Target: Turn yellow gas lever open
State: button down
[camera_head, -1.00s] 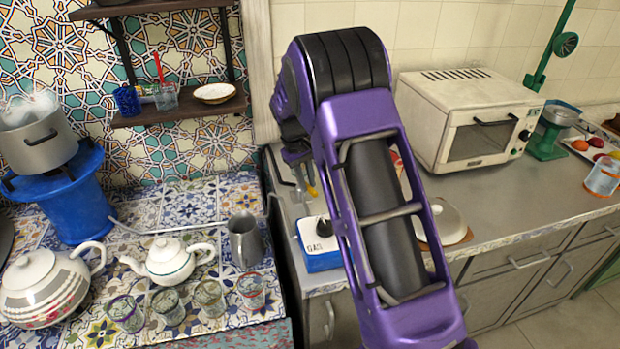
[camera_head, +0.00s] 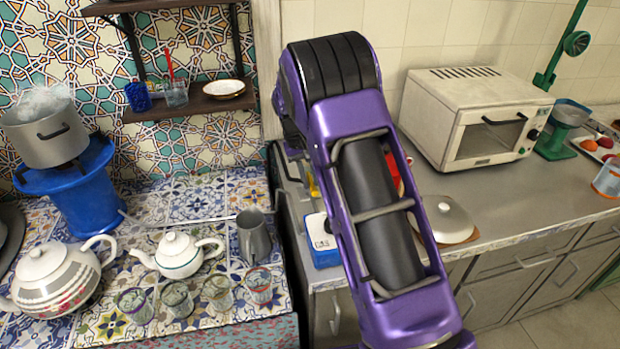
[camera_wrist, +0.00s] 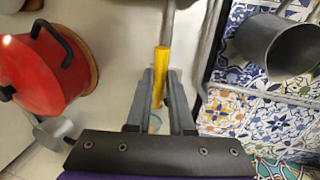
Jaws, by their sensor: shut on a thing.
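The yellow gas lever (camera_wrist: 159,78) stands out in the wrist view, near a grey metal pipe (camera_wrist: 168,22). My gripper (camera_wrist: 160,76) is shut on the lever, with one grey finger on each side of it. In the head view only a small yellow bit of the lever (camera_head: 313,186) shows beside my purple arm. My fingers are hidden behind the arm in that view.
A blue and white box (camera_head: 322,242) sits at the counter's left edge, partly behind my arm. A red pot (camera_wrist: 42,75) and a grey metal jug (camera_wrist: 285,45) flank my gripper. A white oven (camera_head: 480,115) and a lidded dish (camera_head: 447,220) stand to the right.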

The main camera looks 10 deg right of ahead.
jog(key=c, duration=0.8)
grip_release()
jog(key=a+r, duration=0.3)
jog(key=r, duration=1.4)
jog(key=shift+a, duration=0.2)
jog(key=shift+s, duration=0.1)
